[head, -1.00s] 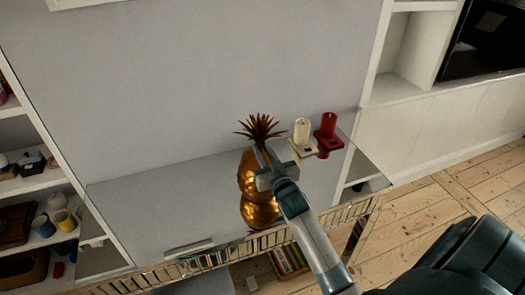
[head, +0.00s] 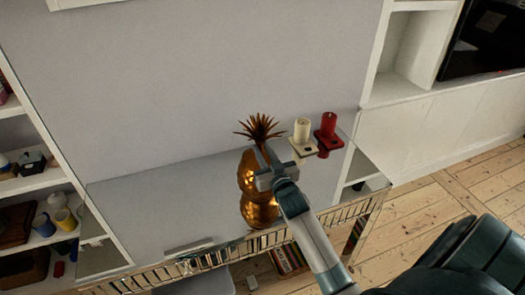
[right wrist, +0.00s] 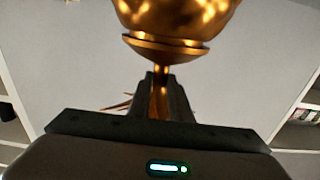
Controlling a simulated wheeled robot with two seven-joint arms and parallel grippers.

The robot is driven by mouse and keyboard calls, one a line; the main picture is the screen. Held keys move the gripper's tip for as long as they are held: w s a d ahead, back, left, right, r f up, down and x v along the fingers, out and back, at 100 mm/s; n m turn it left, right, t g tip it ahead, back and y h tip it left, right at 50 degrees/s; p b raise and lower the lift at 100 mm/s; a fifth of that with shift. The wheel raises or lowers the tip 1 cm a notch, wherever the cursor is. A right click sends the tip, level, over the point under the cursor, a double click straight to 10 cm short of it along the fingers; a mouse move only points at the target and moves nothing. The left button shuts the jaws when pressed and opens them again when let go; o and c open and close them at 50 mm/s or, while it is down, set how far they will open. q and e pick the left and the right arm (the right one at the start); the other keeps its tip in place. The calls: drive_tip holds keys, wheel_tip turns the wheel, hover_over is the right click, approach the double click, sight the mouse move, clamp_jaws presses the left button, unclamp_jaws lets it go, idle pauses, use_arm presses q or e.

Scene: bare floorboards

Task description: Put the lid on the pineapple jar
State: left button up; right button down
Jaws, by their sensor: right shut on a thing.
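The gold pineapple jar (head: 247,168) stands on the console in the head view, with a brown spiky leaf crown (head: 260,127) above it. My right gripper (head: 266,158) is in front of its upper part and hides some of it. In the right wrist view, the jar's gold body (right wrist: 175,12) fills the top edge. Below it is a rimmed gold cap with a thin stem, which I take as the lid (right wrist: 163,50). My right gripper (right wrist: 162,85) is shut on this stem. The lid is at the jar's rim; I cannot tell whether they touch. My left gripper is not in view.
The glossy console top (head: 160,190) is clear to the left. White shelves (head: 40,185) stand at the left, and a wall is behind.

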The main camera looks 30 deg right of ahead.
drive_tip(key=shift+f, duration=0.2)
idle(0.5)
drive_tip(key=c, duration=1)
unclamp_jaws()
drive_tip(key=shift+c, duration=0.2)
drive_tip(key=shift+s, duration=0.2)
drive_tip(key=p+v, duration=0.3)
drive_tip(key=v, duration=0.6)
drive_tip(key=shift+s+p, duration=0.35)
drive_tip(key=shift+p, duration=0.05)
drive_tip(key=shift+a, duration=0.1)
idle(0.3)
